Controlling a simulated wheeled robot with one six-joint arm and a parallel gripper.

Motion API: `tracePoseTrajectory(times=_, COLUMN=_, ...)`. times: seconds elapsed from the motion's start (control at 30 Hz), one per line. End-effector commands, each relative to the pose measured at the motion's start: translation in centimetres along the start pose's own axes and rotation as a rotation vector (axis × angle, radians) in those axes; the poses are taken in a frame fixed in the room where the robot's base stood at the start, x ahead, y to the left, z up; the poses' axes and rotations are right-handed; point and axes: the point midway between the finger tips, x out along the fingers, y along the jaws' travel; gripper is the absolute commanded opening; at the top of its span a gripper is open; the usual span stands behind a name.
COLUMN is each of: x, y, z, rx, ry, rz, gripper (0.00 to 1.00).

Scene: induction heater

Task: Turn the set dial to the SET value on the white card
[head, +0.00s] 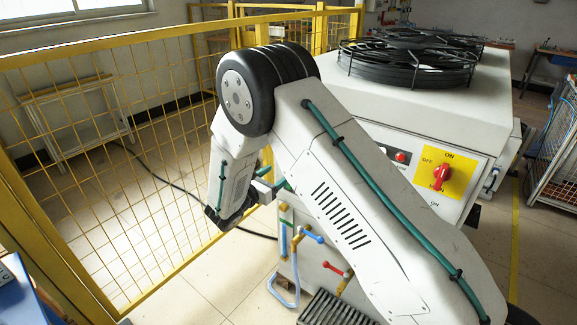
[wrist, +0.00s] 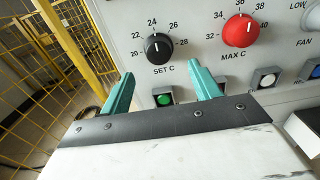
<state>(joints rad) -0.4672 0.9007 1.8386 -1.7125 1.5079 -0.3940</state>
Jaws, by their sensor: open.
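In the wrist view the black set dial (wrist: 158,47), marked SET C, sits on the grey panel with numbers from 20 to 28 around it. Its small white mark seems to point up, near 24, but is too small to read exactly. My gripper (wrist: 162,75) is open and empty. Its two teal fingertips are spread wide in the picture just below the dial, one to each side, and the dial is not gripped. I cannot make out a white card with a SET value. In the head view my arm hides the set dial.
A red MAX C dial (wrist: 239,30) is to the right of the set dial. A yellow mesh fence (head: 130,150) stands left of the white machine (head: 440,110), which has a red rotary switch (head: 440,175).

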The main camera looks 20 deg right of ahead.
Motion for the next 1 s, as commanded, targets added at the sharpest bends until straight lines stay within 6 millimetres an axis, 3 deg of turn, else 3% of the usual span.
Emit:
tracePoseTrajectory(times=0.5, x=6.8, y=0.2, z=-0.2, rx=-0.004, ry=-0.004, rz=0.006, gripper=0.63)
tracePoseTrajectory(times=0.87, x=7.6, y=0.2, z=-0.2, rx=-0.004, ry=-0.003, rz=0.006, gripper=0.63)
tracePoseTrajectory(times=0.9, x=7.6, y=0.2, z=-0.2, rx=-0.004, ry=-0.003, rz=0.006, gripper=0.60)
tracePoseTrajectory(times=1.0, x=7.6, y=0.2, z=-0.2, rx=-0.004, ry=-0.003, rz=0.006, gripper=0.32)
